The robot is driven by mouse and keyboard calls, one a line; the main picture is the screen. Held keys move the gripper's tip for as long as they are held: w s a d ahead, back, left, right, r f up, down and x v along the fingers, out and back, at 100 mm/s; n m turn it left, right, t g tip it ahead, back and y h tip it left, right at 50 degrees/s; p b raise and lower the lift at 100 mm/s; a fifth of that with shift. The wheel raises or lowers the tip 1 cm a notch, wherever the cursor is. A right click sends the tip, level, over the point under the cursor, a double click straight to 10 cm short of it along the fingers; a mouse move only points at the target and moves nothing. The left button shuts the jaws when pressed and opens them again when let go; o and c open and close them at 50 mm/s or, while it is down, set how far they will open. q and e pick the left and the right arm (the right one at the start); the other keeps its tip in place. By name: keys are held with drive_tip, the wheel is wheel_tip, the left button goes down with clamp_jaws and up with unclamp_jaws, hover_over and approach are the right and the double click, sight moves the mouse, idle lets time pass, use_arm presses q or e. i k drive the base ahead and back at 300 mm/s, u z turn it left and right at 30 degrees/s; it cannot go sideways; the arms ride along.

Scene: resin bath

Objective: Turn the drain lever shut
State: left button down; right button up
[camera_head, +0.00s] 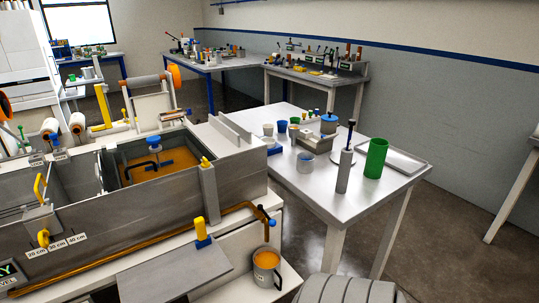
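The resin bath (130,205) is a grey tank at the left, with orange resin (175,160) in its right compartment. An amber drain pipe (150,243) runs along its front and bends down at the right end above a grey mug (266,268) holding orange liquid. A small dark lever-like piece (261,208) sits at the pipe's outlet bend. A yellow upright handle on a blue base (201,231) stands just left of it. I cannot tell for sure which is the drain lever, or its exact setting. Neither of my grippers is in view.
A white table (400,190) at the right holds a green cylinder (376,158), a grey cylinder with a rod (344,170), a tray (398,160) and several cups. A grey plate (172,272) lies before the bath. More workbenches stand at the back. Floor shows on the right.

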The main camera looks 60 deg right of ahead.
sight(272, 222)
drive_tip(key=z, duration=2.05)
drive_tip(key=k, duration=1.1)
drive_tip(key=z, duration=0.75)
drive_tip(key=i, duration=0.85)
